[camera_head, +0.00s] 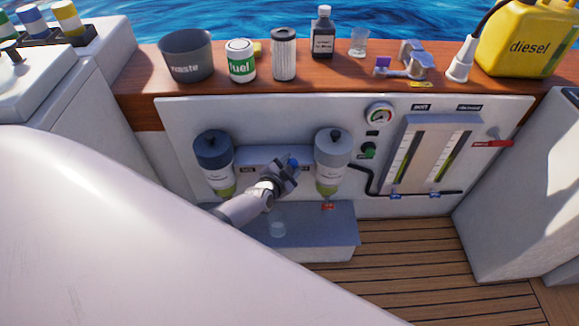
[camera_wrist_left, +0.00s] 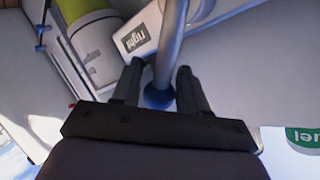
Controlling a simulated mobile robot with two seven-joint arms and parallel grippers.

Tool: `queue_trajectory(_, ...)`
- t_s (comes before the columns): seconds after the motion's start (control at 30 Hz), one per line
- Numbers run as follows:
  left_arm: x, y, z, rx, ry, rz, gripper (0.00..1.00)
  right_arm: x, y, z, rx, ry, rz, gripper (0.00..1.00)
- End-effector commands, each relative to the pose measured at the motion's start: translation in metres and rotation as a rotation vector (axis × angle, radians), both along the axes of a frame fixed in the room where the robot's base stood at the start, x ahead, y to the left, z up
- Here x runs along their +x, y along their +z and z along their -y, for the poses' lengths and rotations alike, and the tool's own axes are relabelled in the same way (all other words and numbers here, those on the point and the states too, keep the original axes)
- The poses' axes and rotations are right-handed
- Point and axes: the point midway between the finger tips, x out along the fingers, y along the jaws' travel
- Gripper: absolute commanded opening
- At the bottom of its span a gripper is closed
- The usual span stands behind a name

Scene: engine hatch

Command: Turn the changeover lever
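The changeover lever shows in the left wrist view as a grey rod (camera_wrist_left: 170,45) ending in a blue ball knob (camera_wrist_left: 158,97). In the head view its blue knob (camera_head: 294,162) shows at my left gripper (camera_head: 288,170), between the two filter bowls. In the left wrist view the fingers of my left gripper (camera_wrist_left: 158,85) stand on either side of the rod and knob, with narrow gaps visible. A plate labelled "right" (camera_wrist_left: 136,42) lies beside the rod. The lever's pivot is hidden. My right gripper is not in view.
The blue-lidded left filter (camera_head: 213,160) and grey-lidded right filter (camera_head: 333,160) flank the gripper closely. A gauge (camera_head: 379,114) and black hose are to the right. A wooden shelf above holds several containers.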

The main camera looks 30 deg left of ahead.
Motion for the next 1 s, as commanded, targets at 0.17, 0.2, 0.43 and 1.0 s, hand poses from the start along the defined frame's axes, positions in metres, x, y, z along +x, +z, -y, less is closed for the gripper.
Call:
queue_trajectory(0.17, -0.003, -0.005, -0.001, -0.001, 0.002, -0.012, 0.42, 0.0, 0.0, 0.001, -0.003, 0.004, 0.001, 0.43)
queue_trajectory(0.2, -0.004, -0.005, -0.001, -0.001, 0.002, -0.011, 0.42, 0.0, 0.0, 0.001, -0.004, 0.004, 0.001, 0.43)
queue_trajectory(0.43, -0.006, -0.003, -0.002, -0.002, 0.004, -0.012, 0.42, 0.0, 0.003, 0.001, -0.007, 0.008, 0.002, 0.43)
queue_trajectory(1.0, -0.065, 0.021, 0.004, -0.002, 0.003, -0.012, 0.42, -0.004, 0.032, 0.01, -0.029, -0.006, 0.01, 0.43)
